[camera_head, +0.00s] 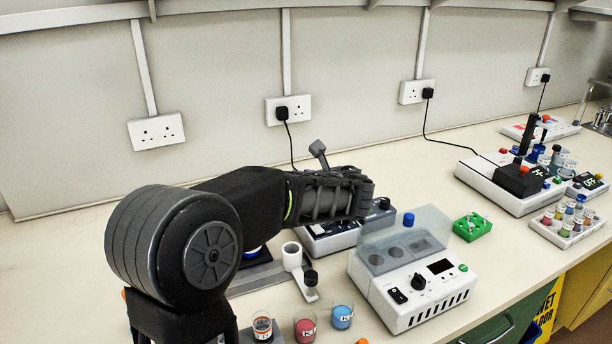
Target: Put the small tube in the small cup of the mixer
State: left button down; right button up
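My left gripper (342,190) reaches in from the left over the middle of the bench. One grey finger pad sticks up at its back; its other fingertip and any held object are hidden, so I cannot tell whether it is open. Below and behind it is a white device with a dark blue panel (346,228), perhaps the mixer, mostly covered by the gripper. A dark round piece (383,203) shows at its right; I cannot tell if this is the small cup. A small blue cap (408,219) shows at the clear-lidded block; its tube is unclear. My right gripper is not in view.
The white block with a clear lid and round wells (424,296) stands right of the gripper. Red (305,329) and blue (342,317) cups stand in front. A green rack (472,227) and a tube rack (567,229) lie right. Bench is clear behind the arm.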

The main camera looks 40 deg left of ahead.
pick_arm(q)
jog(key=shift+f, duration=0.25)
jog(key=c, duration=1.5)
grip_release()
jog(key=v, duration=0.7)
jog(key=shift+s+d+r, duration=0.15)
jog(key=shift+s+d, duration=0.05)
jog(key=shift+d, duration=0.1)
